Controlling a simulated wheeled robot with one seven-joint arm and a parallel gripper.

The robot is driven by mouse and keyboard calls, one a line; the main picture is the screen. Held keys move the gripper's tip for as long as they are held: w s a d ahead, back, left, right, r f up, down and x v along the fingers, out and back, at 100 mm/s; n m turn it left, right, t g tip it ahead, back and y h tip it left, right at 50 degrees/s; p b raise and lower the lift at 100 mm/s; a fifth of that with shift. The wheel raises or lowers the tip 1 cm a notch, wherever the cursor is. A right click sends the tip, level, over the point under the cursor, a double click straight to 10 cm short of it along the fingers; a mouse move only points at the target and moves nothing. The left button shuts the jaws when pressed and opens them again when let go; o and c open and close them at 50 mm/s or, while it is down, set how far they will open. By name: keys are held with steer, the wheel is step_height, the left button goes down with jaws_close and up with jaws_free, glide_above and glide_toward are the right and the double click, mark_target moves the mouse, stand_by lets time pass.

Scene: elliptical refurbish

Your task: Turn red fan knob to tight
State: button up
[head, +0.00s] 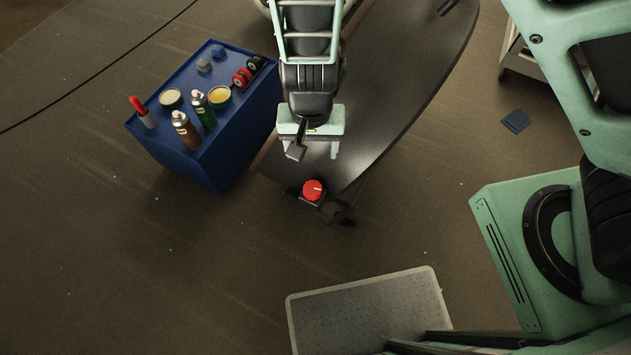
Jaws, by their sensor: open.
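The red fan knob (313,190) sits on a small dark mount near the lower tip of a large dark curved panel (385,110). A pale mark shows on the knob's face; I cannot read any setting on it. My gripper (314,153) is pale green and above the knob in the picture, apart from it. Its two fingers are spread with nothing visible between them. A dark block on the wrist hangs near the left finger and partly hides it.
A blue box (228,150) to the left carries spray cans, open tins and a red-handled tool. A grey speckled slab (365,305) lies below the knob. A small dark square (515,121) lies on the floor at right. Floor between box and slab is clear.

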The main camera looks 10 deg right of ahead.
mark_target(313, 188)
step_height(313, 188, down, 17)
steer(key=b, duration=0.5)
steer(key=shift+f+b, duration=0.1)
steer(key=shift+b, duration=0.2)
